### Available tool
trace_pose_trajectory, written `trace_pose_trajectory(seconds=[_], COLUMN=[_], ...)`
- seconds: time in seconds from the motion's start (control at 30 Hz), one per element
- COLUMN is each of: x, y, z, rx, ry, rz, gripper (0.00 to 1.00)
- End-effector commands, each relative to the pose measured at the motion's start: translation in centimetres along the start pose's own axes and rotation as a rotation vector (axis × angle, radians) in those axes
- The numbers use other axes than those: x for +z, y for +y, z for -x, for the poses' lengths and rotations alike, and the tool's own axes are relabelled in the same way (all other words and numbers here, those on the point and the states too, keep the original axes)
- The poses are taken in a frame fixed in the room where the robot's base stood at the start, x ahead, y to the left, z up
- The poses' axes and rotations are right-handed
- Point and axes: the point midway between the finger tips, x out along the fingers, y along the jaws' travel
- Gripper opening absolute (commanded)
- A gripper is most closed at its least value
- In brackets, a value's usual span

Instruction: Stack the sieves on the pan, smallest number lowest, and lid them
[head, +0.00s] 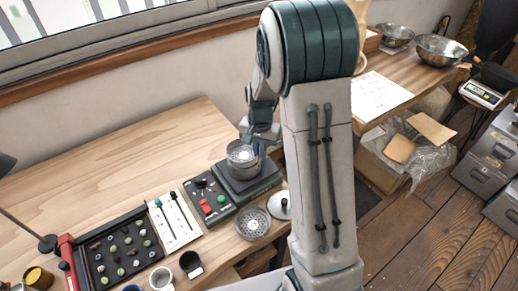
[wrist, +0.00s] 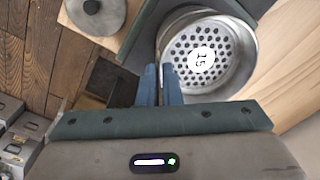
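A silver sieve marked 15 (wrist: 201,60) fills the upper right of the wrist view, its perforated floor facing up. My gripper (wrist: 160,72) has its two blue fingers close together on the sieve's near-left rim. In the head view my gripper (head: 262,130) is at the sieve (head: 241,148), which is over another round metal piece (head: 246,170) on the dark shaker base (head: 250,184). I cannot tell whether the sieve is fully seated. Another perforated sieve (head: 253,223) lies on the table in front. The lid (head: 279,205) with its dark knob lies beside it; it also shows in the wrist view (wrist: 96,13).
A control box (head: 210,199) with red and green buttons and a white slider panel (head: 174,220) stand left of the base. A black bean tray (head: 118,250) and cups (head: 161,278) are at front left. The table behind is clear.

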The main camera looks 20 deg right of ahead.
Motion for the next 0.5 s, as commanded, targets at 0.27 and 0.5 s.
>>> trace_pose_trajectory(seconds=[0.27, 0.5], x=[0.0, 0.0], y=[0.0, 0.01], z=[-0.32, -0.25], rx=[0.0, 0.0], ry=[0.0, 0.0], rz=[0.0, 0.0], gripper=[0.14, 0.14])
